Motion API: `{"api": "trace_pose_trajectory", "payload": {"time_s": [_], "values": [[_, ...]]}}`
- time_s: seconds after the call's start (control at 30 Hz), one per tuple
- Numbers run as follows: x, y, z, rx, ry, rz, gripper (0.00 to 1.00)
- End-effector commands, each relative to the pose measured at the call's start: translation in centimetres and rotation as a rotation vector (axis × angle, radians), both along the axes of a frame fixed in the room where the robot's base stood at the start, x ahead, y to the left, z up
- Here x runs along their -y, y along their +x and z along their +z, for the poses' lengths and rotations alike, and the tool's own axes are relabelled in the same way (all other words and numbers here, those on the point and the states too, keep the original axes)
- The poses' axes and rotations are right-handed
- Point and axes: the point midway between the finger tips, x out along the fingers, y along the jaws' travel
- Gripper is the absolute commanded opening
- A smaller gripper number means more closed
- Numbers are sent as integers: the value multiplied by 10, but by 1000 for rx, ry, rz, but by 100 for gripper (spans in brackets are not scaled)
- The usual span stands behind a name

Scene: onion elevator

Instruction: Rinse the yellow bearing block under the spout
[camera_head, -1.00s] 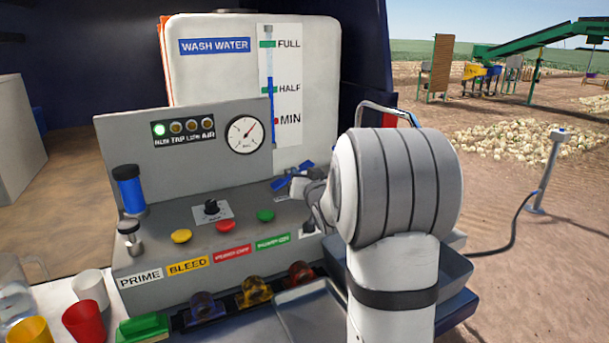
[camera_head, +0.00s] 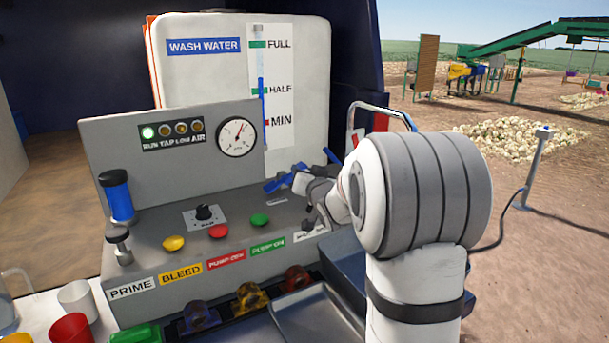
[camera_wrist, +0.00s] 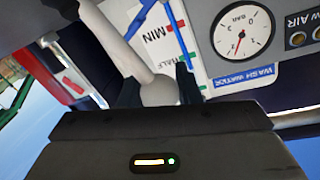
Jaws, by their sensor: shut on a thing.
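A translucent yellow block (camera_head: 251,299), likely the bearing block, sits between a purple-blue one (camera_head: 201,318) and an orange-red one (camera_head: 297,279) in a dark rack along the console's front. My gripper (camera_head: 309,196) is at the console's right end, away from the yellow block and partly hidden by my arm. In the wrist view my gripper (camera_wrist: 160,82) is shut on a pale, round-ended handle (camera_wrist: 158,91) with a long stem. Blue lever-like parts (camera_head: 283,180) show beside the gripper. I cannot clearly make out the spout; a curved metal pipe (camera_head: 378,106) rises behind my arm.
The grey console (camera_head: 180,215) has a knob, coloured buttons and a gauge (camera_head: 237,137). A white wash-water tank (camera_head: 200,80) stands behind. Cups (camera_head: 77,298) and a green item (camera_head: 135,333) are at front left. A grey tray (camera_head: 312,318) lies at front centre. Open ground is right.

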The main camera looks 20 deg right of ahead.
Motion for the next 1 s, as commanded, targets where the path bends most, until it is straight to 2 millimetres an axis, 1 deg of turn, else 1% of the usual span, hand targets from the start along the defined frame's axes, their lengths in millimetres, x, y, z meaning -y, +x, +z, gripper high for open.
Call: {"api": "trace_pose_trajectory", "payload": {"time_s": [0.17,0.2,0.43,0.67,0.77,0.87,1.0], "values": [[-6,1,-3,-5,0,8,0],[-7,1,-3,-6,0,10,33],[-11,1,-3,-6,-1,17,52],[-12,1,-3,-5,-1,19,52],[-12,-5,-2,-4,-1,18,52],[-11,-18,-2,-4,0,16,52],[-10,-43,-1,-3,-2,16,52]]}}
